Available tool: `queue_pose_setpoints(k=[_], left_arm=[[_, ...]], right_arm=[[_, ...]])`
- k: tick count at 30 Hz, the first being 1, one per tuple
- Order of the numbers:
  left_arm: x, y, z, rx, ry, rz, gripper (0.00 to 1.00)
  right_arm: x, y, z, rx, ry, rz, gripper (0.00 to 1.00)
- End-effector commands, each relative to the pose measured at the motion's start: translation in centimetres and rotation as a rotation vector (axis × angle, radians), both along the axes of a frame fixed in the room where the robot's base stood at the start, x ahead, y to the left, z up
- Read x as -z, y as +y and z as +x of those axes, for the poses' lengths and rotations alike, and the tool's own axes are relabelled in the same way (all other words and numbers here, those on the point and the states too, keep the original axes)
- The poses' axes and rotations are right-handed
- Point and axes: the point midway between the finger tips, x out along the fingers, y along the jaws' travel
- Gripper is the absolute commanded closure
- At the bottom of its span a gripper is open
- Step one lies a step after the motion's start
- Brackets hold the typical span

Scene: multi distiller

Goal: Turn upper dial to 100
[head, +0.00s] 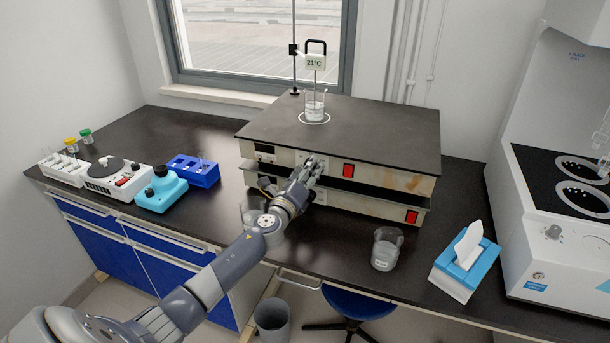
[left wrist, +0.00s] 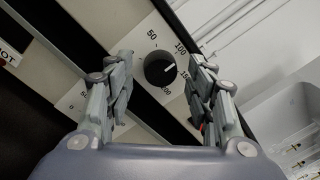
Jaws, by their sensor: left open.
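Two hot plates are stacked on the bench; the upper hot plate (head: 395,177) and lower hot plate (head: 370,200) have red switches on their fronts. My left gripper (head: 314,162) is in front of the upper plate's face and largely covers the dial area in the head view. In the left wrist view a round black dial (left wrist: 160,69) sits between the open fingers of my left gripper (left wrist: 162,88), with a visible gap on each side. Its white mark points right, roughly between the 100 and 150 labels. My right gripper is not in view.
A beaker (head: 315,105) with a thermometer reading 21°C stands on the upper plate. Another beaker (head: 386,248) and a tissue box (head: 464,265) are on the right bench. A teal device (head: 161,190) and blue rack (head: 193,171) are left. A glass vessel (head: 252,211) is partly behind my arm.

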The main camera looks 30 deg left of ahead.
Motion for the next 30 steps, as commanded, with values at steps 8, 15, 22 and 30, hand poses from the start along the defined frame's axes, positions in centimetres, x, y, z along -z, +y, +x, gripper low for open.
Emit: queue_pose_setpoints(k=[8, 15, 22, 30], left_arm=[[0.3, -0.6, -2.8, 0.001, 0.002, 0.002, 0.50], [0.6, -1.5, -7.3, 0.001, 0.004, 0.000, 0.50], [0.8, -2.2, -10.5, 0.001, 0.003, -0.001, 0.50], [0.7, -2.4, -11.7, -0.001, 0.001, -0.001, 0.50]], right_arm=[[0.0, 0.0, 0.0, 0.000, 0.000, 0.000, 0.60], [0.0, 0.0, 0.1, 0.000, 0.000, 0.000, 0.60], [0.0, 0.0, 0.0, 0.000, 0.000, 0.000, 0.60], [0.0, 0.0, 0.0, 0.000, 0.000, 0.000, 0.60]])
